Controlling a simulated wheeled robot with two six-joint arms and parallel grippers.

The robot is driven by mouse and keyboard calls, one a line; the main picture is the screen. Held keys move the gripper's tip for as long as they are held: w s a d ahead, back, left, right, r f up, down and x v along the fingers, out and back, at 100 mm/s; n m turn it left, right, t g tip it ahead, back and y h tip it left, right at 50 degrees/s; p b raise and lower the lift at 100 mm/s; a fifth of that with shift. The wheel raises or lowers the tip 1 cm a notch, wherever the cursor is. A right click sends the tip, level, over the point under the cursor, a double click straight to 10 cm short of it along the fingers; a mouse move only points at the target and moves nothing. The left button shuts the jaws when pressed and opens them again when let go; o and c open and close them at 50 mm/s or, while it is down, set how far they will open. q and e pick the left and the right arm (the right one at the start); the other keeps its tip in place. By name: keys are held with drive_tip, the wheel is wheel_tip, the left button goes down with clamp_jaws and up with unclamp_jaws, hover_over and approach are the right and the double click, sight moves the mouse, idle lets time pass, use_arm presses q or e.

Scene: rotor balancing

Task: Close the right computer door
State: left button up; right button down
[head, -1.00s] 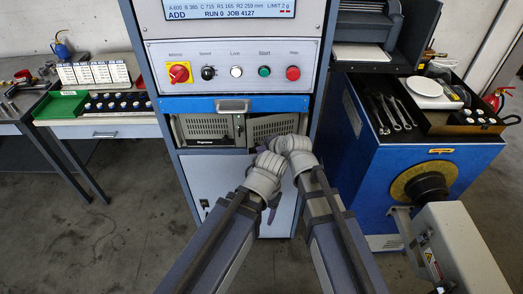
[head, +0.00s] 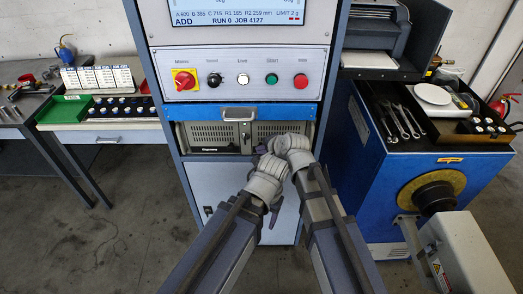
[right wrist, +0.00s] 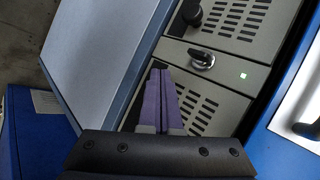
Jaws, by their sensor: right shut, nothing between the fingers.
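The right computer door (head: 280,131), a grey panel with vent slots, sits beside the left computer door (head: 213,135) under the blue drawer. It looks flush with its neighbour, and my wrists hide its lower part. In the right wrist view the right door (right wrist: 203,118) is the slotted panel beside a black latch (right wrist: 201,58). My right gripper (right wrist: 163,76) is shut and empty, its purple fingers in front of this door; I cannot tell if they touch. My left gripper (head: 274,212) shows only as a dark purple part below the wrists, its jaws unclear.
The blue drawer (head: 290,112) with a handle is just above the doors, below the button panel (head: 220,73). A blue machine cabinet (head: 375,190) stands close on the right. A table with a green tray (head: 62,110) is on the left. Floor shows on the left.

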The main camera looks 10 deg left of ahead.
drive_tip(key=shift+r, duration=0.1)
drive_tip(key=p+v, duration=0.5)
drive_tip(key=v, duration=0.2)
drive_tip(key=shift+s+d+r, duration=0.15)
drive_tip(key=shift+s+d, duration=0.05)
drive_tip(key=shift+s, duration=0.05)
